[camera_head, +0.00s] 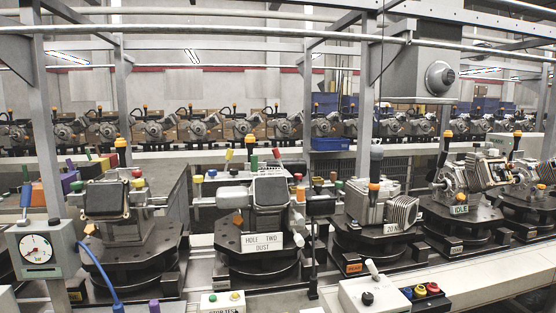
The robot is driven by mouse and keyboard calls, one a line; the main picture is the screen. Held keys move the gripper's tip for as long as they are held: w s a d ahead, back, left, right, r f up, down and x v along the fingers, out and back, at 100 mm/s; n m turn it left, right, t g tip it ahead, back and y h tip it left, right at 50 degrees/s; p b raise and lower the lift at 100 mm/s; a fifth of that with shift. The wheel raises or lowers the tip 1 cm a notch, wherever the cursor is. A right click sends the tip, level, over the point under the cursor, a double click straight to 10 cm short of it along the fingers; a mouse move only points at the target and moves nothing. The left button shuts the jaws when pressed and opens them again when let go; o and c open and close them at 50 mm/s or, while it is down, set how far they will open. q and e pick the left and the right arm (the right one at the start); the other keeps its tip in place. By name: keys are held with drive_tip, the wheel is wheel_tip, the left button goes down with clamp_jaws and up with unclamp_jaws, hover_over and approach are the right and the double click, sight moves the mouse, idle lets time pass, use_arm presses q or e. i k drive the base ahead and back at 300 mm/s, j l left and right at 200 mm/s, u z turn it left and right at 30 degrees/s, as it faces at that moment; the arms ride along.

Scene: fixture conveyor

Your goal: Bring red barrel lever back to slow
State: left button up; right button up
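Several levers with coloured handles stand on the middle fixture (226,243), behind the sign reading "HOLE TWO" and "DUST" (262,242). A small red-tipped handle (276,153) rises at its top right, beside a green one (254,161) and a yellow one (228,155). I cannot tell which red handle is the red barrel lever. No "slow" mark is readable. Neither of my grippers shows.
Fixtures on dark round bases line the conveyor, one labelled "20 N" (391,229), another "IDLE" (460,210). A pressure gauge box (38,249) with a blue hose is at left. A white control box (371,297) and coloured buttons (421,290) stand in front. Metal posts rise between fixtures.

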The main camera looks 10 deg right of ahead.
sight(277, 155)
drive_tip(key=i+l+z, duration=0.3)
drive_tip(key=i+l, duration=0.4)
drive_tip(key=l, duration=0.2)
drive_tip(key=i+l+z, duration=0.3)
drive_tip(key=i+l, duration=0.45)
